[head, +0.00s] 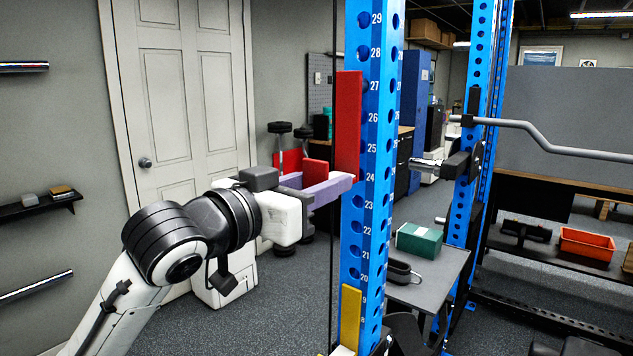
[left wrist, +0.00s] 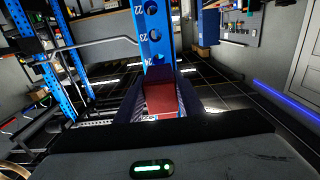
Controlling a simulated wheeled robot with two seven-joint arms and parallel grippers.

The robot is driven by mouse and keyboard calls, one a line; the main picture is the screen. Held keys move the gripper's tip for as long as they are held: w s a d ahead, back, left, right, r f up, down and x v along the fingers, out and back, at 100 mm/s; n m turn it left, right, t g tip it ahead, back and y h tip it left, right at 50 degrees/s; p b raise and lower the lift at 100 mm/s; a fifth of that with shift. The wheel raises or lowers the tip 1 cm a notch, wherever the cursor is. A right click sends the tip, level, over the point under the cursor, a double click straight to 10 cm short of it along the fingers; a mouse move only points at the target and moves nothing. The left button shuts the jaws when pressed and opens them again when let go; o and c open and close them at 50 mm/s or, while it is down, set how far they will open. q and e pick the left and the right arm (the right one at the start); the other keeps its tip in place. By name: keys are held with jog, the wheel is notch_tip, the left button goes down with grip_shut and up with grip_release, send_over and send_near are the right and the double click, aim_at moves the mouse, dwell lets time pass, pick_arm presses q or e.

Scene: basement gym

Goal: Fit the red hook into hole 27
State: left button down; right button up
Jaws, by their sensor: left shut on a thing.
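The red hook (head: 348,125) has a tall upright plate, seen in the head view just left of the blue rack upright (head: 385,140). The plate's top is about level with the number 27 and its lower end is near 24. Hole 27 (head: 364,86) shows at the plate's right edge. I cannot tell whether the hook touches the upright. My left gripper (head: 325,188), with purple fingers, is shut on the hook's lower part. In the left wrist view a red part of the hook (left wrist: 160,97) sits between the fingers. My right gripper is not in view.
A yellow piece (head: 350,318) sits low on the same upright. A grey bench (head: 440,275) with a green box (head: 420,240) stands right of it. A bar (head: 545,135) sits on the far blue upright. Open floor lies left of the rack.

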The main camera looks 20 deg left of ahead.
aim_at(346, 171)
pick_arm(q)
jog(key=shift+p+x, duration=0.55)
jog(key=shift+x, duration=0.95)
jog(key=shift+r, duration=0.2)
jog(key=c, duration=1.1)
grip_release()
jog(key=shift+f, duration=0.35)
jog(key=v, duration=0.3)
jog(key=b+v, duration=0.1)
jog(key=v, duration=0.6)
jog(key=shift+s+r+b, duration=0.15)
jog(key=shift+r+b, duration=0.15)
jog(key=shift+b, duration=0.05)
